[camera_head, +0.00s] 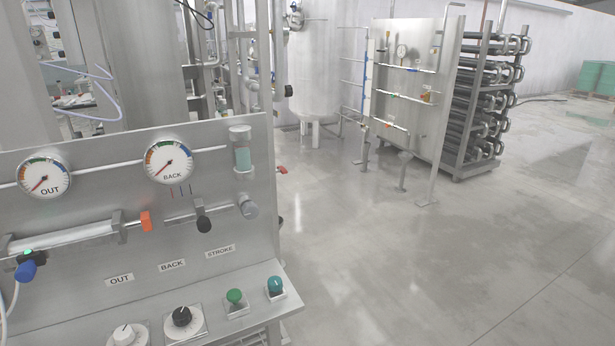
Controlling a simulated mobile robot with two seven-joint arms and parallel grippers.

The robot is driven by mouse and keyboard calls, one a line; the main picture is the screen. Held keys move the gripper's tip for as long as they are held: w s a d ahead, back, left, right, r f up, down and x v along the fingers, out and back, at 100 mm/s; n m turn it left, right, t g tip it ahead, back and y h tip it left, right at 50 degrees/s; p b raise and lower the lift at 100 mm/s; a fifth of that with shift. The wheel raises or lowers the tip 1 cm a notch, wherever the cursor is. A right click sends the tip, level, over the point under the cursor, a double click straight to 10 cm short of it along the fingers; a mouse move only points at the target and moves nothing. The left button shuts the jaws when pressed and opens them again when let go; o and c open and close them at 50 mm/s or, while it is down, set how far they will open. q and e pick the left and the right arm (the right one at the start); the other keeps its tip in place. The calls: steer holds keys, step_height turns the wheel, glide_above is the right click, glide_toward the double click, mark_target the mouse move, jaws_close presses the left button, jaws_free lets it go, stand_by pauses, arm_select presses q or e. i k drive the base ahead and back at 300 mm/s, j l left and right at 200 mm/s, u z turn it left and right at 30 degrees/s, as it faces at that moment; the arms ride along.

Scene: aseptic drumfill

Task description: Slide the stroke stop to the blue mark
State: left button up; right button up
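A steel panel (80,170) stands at the left. A short horizontal rail (178,216) runs across its right part. A dark block with a black knob (203,224) sits on this rail, right of its middle; it looks like the stroke stop. Several thin marks (181,191) stand above the rail, to the left of the block; at least one looks red, and I cannot make out a blue one. An orange piece (146,221) is at the rod end of a steel cylinder (65,237), left of the rail. Neither of my grippers is in view.
Two gauges, OUT (43,178) and BACK (169,161), and a sight glass (242,150) are above. A grey knob (249,209) is at the rail's right end. A ledge below carries a white knob (124,334), black knob (182,316) and two green buttons. Floor to the right is clear.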

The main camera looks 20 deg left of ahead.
mark_target(204, 225)
steer(key=u, duration=1.3)
